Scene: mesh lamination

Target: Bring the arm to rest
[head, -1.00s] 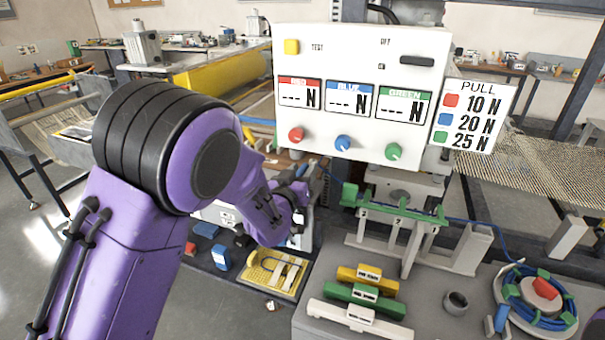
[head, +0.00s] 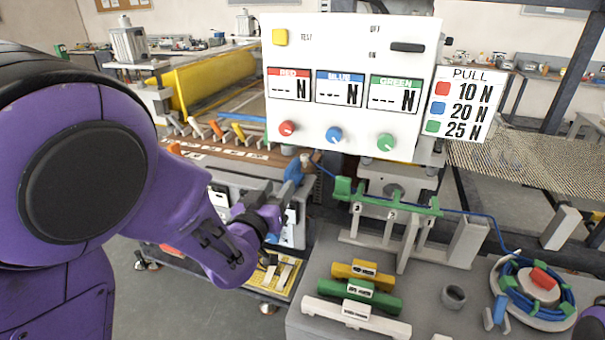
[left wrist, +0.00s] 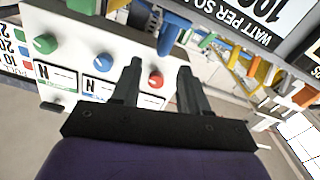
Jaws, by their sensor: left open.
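My left arm (head: 120,170) is purple and black and fills the left side of the head view. Its gripper (head: 270,218) is near the middle, left of the green-topped stand and below the white control panel (head: 345,85). The left wrist view shows the two dark fingers (left wrist: 158,85) apart with nothing between them. Beyond them there is the panel with its green, blue and red knobs. A purple patch of my right arm (head: 592,328) shows at the lower right corner; its gripper is out of view.
A grey bench (head: 430,310) holds yellow, green and white bars (head: 355,309), a grey ring (head: 453,295) and a blue cable coil (head: 538,290). A green bar (head: 390,200) tops the stand. Behind my arm is a yellow roller (head: 215,78) with several coloured clips. A yellow tray (head: 287,277) lies low.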

